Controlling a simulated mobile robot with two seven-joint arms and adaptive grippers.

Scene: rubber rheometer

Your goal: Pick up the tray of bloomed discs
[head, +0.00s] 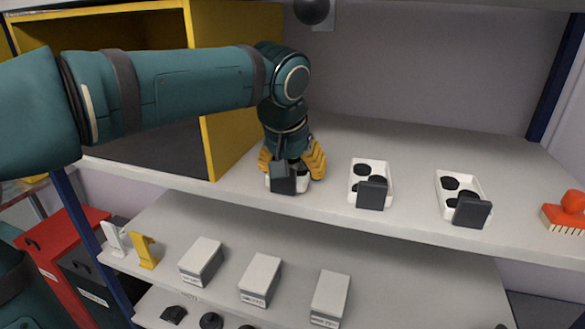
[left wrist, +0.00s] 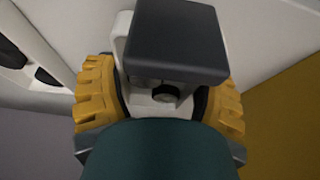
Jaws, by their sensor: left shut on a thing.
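My left gripper (head: 292,170) reaches down to the upper shelf and is shut on a white tray (head: 273,185) with a dark grey upright plate (head: 284,182) at its front. In the left wrist view the yellow fingers of the left gripper (left wrist: 163,100) lie on both sides of the white tray (left wrist: 122,30), below its dark plate (left wrist: 178,40). The gripper hides most of this tray, and I cannot tell if its discs are bloomed. Two similar white trays with black discs, a middle one (head: 356,193) and a right one (head: 447,206), stand to its right. My right gripper is not in view.
A yellow-sided cabinet (head: 228,140) stands close left of the held tray. A red brush (head: 570,208) lies at the far right of the upper shelf (head: 415,226). The lower shelf holds several grey boxes (head: 261,278). The shelf behind the trays is clear.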

